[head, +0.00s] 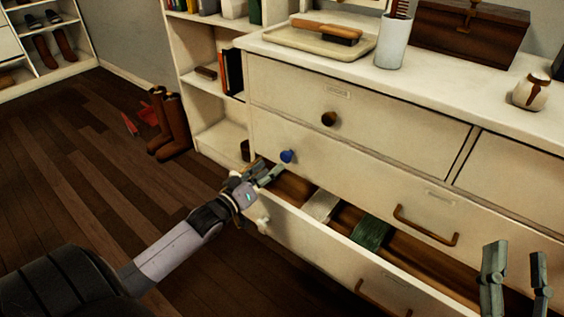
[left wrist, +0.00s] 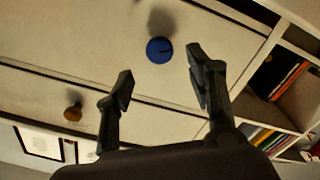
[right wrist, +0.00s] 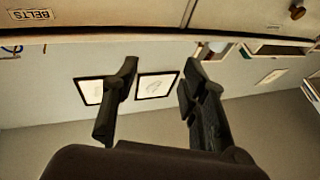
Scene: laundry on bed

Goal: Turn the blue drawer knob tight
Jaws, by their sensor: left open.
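The blue knob (head: 287,156) is on the front of a cream drawer in the dresser. In the left wrist view the blue knob (left wrist: 159,50) shows ahead of the space between my left fingers, apart from them. My left gripper (head: 268,174) is open and empty, just below and left of the knob in the head view; its fingers also show in the left wrist view (left wrist: 158,84). My right gripper (head: 515,280) is open and empty at the lower right of the head view; it also shows in the right wrist view (right wrist: 158,78).
A lower drawer (head: 300,232) stands pulled out, with a green folded item (head: 371,233) inside. A brown knob (head: 328,118) is on the drawer above. A white bookshelf (head: 212,108) stands left of the dresser. Brown boots (head: 174,125) stand on the floor.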

